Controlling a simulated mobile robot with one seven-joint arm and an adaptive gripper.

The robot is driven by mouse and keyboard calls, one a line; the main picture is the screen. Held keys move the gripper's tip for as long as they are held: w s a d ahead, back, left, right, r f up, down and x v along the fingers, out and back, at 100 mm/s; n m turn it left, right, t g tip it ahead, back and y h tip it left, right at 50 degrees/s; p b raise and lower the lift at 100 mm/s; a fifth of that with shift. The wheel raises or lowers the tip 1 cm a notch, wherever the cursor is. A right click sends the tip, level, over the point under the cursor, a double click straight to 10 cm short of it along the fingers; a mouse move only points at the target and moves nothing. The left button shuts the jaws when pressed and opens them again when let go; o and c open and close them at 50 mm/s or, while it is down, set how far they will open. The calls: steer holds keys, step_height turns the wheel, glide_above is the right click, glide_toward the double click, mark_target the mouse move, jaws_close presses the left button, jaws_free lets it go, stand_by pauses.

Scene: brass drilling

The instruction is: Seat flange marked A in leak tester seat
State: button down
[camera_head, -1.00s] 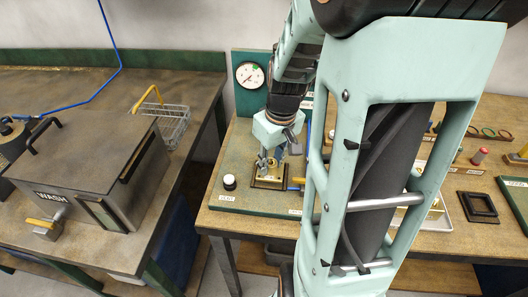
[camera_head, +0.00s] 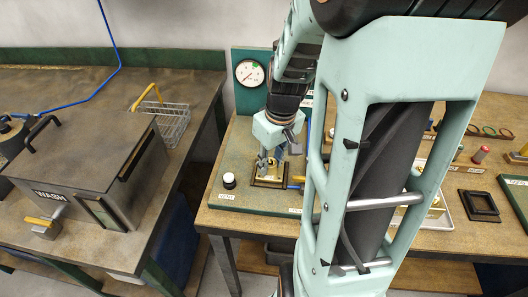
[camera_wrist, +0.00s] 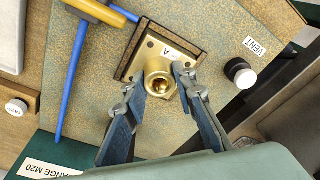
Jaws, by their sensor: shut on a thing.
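The brass flange marked A (camera_wrist: 160,60) shows in the wrist view, with a square plate and a round threaded neck. It lies within the dark square frame of the leak tester seat (camera_wrist: 124,71). I cannot tell whether it sits fully down. My gripper (camera_wrist: 165,88) is shut on the flange, with a finger on each side of the neck. In the head view my gripper (camera_head: 268,160) points down over the seat (camera_head: 270,183), and the flange is mostly hidden behind the fingers.
A black and white vent knob (camera_wrist: 240,73) stands beside the seat. A pressure gauge (camera_head: 250,73) is on the green panel behind.

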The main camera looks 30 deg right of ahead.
steer(key=shift+f+b, duration=0.4)
stand_by(0.7)
stand_by(0.4)
steer(key=c, duration=1.1)
jaws_free()
steer(key=shift+r+p, duration=2.75)
steer(key=shift+r, duration=0.8)
steer(key=shift+f, duration=0.1)
